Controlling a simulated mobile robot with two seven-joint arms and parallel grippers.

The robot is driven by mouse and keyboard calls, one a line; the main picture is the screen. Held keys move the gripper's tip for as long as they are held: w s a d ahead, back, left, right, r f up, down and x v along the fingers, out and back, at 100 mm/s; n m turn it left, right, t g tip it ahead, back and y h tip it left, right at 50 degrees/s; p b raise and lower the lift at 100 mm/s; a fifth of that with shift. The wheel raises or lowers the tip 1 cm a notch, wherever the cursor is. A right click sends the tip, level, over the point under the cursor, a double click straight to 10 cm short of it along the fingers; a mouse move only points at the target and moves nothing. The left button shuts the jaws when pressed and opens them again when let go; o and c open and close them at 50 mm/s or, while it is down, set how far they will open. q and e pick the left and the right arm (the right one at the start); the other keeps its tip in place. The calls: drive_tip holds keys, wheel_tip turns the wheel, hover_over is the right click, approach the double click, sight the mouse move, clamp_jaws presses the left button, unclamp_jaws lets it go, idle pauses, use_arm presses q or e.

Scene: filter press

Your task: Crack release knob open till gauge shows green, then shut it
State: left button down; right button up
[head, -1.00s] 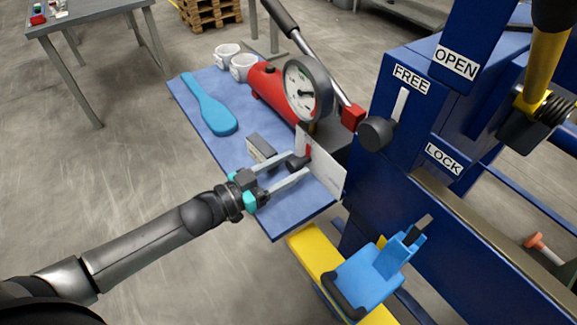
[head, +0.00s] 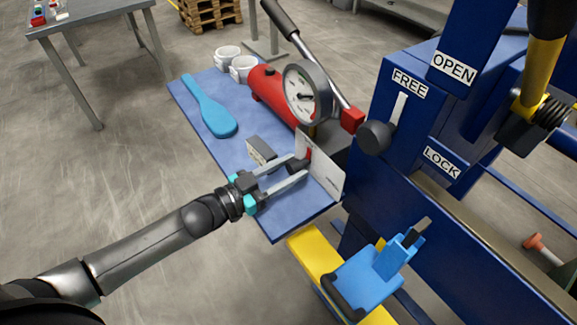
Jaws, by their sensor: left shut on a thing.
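The pressure gauge (head: 307,93) is a round white dial in a grey rim, on the near end of the red pump cylinder (head: 270,92). Its dark needle shows, but the dial is too small to read the colour under the tip. The release knob (head: 297,166) is a small dark knob low below the gauge, beside a white plate (head: 326,172) and a small red part. My left gripper (head: 299,166) comes from the lower left and is shut on the knob, its two fingers on either side. The fingers hide part of it. My right gripper is out of view.
The blue bench top (head: 225,155) holds a blue paddle (head: 210,108), white cups (head: 243,68) and a small grey block (head: 261,150). The blue press with a black knob (head: 375,136) between FREE and LOCK stands at right.

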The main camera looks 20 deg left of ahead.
use_arm(q)
drive_tip(key=shift+m, duration=0.6)
drive_tip(key=c, duration=0.7)
unclamp_jaws()
drive_tip(key=p+v, duration=0.2)
drive_tip(key=v, duration=1.3)
drive_tip(key=shift+s, duration=0.1)
